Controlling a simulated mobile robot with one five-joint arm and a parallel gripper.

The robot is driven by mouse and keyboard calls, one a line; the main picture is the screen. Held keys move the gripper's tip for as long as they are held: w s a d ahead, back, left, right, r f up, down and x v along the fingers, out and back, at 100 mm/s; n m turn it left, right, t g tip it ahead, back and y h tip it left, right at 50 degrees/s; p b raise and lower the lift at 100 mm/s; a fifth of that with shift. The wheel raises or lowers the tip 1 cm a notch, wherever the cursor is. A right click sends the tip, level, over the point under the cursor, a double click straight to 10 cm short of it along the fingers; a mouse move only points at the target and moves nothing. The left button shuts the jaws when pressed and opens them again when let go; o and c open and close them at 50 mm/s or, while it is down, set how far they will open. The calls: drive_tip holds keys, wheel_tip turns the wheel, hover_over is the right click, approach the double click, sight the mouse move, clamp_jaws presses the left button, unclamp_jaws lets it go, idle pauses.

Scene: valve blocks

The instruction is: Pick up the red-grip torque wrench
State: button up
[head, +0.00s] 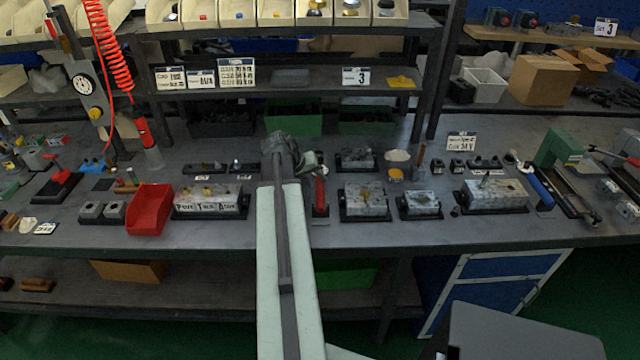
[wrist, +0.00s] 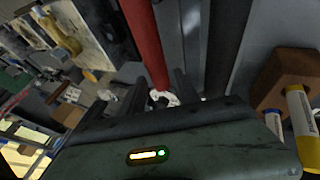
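The red-grip torque wrench lies on the bench, its red grip (head: 320,194) pointing toward the front edge, just right of my arm. In the wrist view the red grip (wrist: 146,40) runs down from the top edge toward the gap between my fingers. A pale metal part shows at its lower end. My gripper (wrist: 158,92) has its two dark fingers apart, one on each side of the wrench's line, with space visible between. In the head view my gripper (head: 308,160) is at the wrench's far end, partly hidden by my own wrist. Contact cannot be seen.
A valve block with lettering (head: 207,200) stands left of my arm, beside a red bin (head: 150,209). Another valve block (head: 365,199) stands close to the wrench's right. In the wrist view a brown block (wrist: 284,78) and a yellow-and-white cylinder (wrist: 302,115) are at the right.

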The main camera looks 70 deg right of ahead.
sight(317, 181)
drive_tip(key=b+x, duration=0.2)
drive_tip(key=x, duration=0.1)
drive_tip(key=shift+f, duration=0.4)
drive_tip(key=shift+s+d, duration=0.1)
drive_tip(key=shift+d, duration=0.05)
drive_tip(key=shift+r, duration=0.2)
drive_tip(key=shift+c, duration=0.6)
clamp_jaws()
